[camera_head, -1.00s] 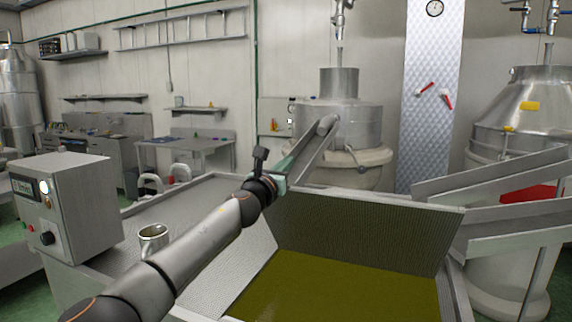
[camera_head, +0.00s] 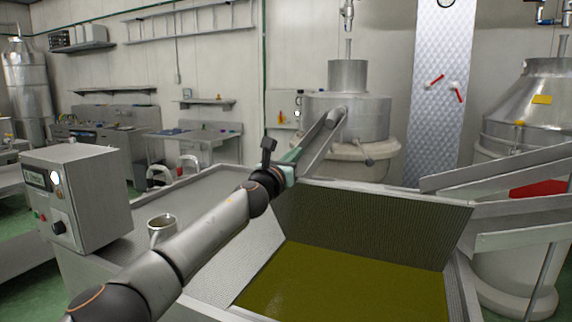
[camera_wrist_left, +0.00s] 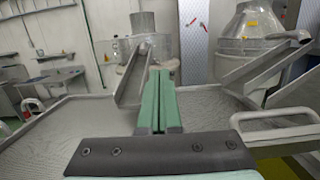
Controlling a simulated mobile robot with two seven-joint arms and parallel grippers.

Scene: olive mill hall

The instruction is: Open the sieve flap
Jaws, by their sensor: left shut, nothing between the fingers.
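The sieve flap, a dark perforated panel (camera_head: 375,228), stands steeply raised at the back of a basin in the head view. Below it the basin shows an olive-green surface (camera_head: 340,288). In the left wrist view a pale loop handle (camera_wrist_left: 285,136) is at the right, apparently on the flap's top edge; the panel's face is hidden there. My left gripper (camera_head: 298,152) is shut and empty, behind the flap's upper left corner in the picture. Its green fingers (camera_wrist_left: 161,72) point forward, to the left of the handle and apart from it. My right gripper is not in view.
A control box (camera_head: 77,195) and a metal cup (camera_head: 161,228) stand on the left of the machine top. A metal chute (camera_head: 322,140) lies beyond my fingers. More chutes (camera_head: 520,225) come in from the right. Steel vessels stand behind.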

